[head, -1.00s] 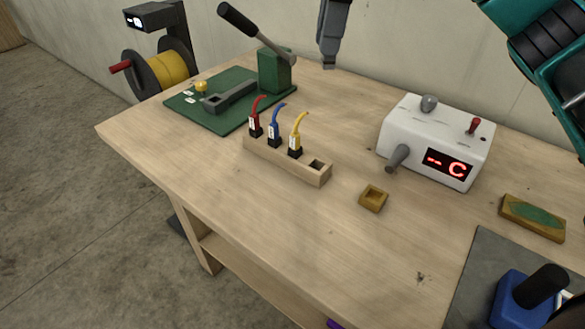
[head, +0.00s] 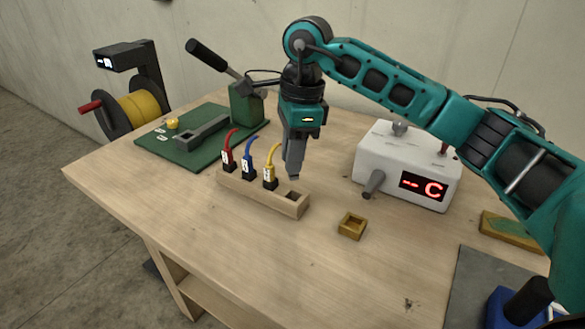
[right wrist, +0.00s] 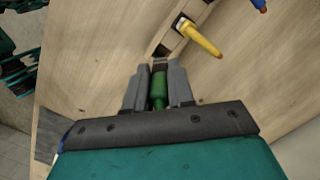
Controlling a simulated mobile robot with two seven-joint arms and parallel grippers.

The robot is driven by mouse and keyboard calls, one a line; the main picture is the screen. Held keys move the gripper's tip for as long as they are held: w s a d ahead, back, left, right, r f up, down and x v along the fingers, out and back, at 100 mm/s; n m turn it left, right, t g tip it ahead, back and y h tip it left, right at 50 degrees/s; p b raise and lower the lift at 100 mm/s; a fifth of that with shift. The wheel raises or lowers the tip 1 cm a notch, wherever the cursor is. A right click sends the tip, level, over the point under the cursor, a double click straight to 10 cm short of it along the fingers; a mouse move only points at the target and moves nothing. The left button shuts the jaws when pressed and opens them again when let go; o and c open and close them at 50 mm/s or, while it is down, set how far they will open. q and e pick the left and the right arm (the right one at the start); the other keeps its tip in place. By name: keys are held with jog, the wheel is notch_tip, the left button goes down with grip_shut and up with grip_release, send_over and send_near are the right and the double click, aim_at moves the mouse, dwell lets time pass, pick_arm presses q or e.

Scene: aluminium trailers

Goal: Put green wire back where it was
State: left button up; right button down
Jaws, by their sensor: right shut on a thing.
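The green wire (right wrist: 158,90) shows in the right wrist view between the fingers of my right gripper (right wrist: 158,82), which is shut on it. In the head view my right gripper (head: 293,176) points down just above the empty slot at the right end of the wooden rack (head: 263,199). The green wire is hidden there by the fingers. The rack holds a red wire (head: 228,152), a blue wire (head: 248,160) and a yellow wire (head: 270,166), all upright. In the right wrist view, the yellow wire (right wrist: 203,40) is just beyond the fingertips. My left gripper is not in view.
A white box (head: 385,155) with a red display stands right of the rack. A small wooden block with a square hollow (head: 352,226) lies in front. A green press (head: 245,105) on a green base and a yellow spool (head: 143,105) are at left.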

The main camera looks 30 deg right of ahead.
aim_at(292, 178)
notch_tip(292, 178, down, 4)
jog(key=shift+r, duration=0.2)
jog(key=shift+f+b, duration=0.6)
jog(key=c, duration=1)
grip_release()
jog(key=shift+r, duration=0.1)
jog(key=r, duration=0.4)
jog(key=d+r, duration=0.1)
jog(key=r, duration=0.3)
jog(key=r+p, duration=0.1)
jog(key=r, duration=0.4)
jog(key=shift+s+d, duration=0.2)
